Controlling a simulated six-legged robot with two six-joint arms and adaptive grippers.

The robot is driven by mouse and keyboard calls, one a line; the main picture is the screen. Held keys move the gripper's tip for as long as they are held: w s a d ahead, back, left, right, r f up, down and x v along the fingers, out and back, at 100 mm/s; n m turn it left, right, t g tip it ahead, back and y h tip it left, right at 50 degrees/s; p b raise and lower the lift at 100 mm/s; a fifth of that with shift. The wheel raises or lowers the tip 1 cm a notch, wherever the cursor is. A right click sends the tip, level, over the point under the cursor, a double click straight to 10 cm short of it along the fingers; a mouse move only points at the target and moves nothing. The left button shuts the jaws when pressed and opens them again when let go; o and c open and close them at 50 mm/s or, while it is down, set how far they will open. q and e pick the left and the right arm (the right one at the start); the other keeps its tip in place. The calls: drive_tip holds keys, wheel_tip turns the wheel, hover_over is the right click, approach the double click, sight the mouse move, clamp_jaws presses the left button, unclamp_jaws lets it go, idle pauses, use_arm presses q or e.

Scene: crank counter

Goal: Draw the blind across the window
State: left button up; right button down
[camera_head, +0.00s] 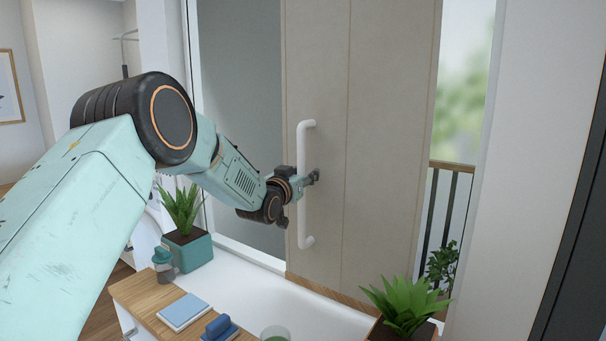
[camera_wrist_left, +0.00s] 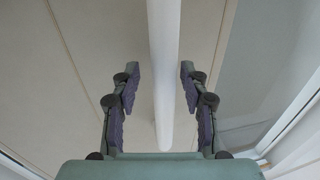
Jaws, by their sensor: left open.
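The blind is a beige panel (camera_head: 375,120) hanging over the middle of the window, and it also fills much of the left wrist view (camera_wrist_left: 100,40). A white upright bar handle (camera_head: 303,150) is fixed near its left edge. My left gripper (camera_head: 313,176) is at the handle, around mid-height. In the left wrist view my left gripper (camera_wrist_left: 159,76) is open, with the handle (camera_wrist_left: 165,50) running between its two fingers and a gap on each side. Neither finger visibly touches it. My right gripper is not in view.
Grey glass (camera_head: 240,110) lies left of the panel; a bright gap with a railing (camera_head: 450,200) shows at right. Below are a white sill (camera_head: 310,310), potted plants (camera_head: 405,300) (camera_head: 185,225), a bottle (camera_head: 163,265) and a wooden counter (camera_head: 140,292) with a blue book (camera_head: 184,311).

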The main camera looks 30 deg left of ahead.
use_arm(q)
drive_tip(key=shift+a, duration=0.3)
drive_tip(key=shift+s, duration=0.1)
drive_tip(key=shift+c, duration=0.9)
drive_tip(key=shift+d, duration=0.2)
drive_tip(key=c, duration=0.8)
drive_tip(key=shift+a, duration=0.1)
clamp_jaws()
drive_tip(key=shift+f, duration=0.15)
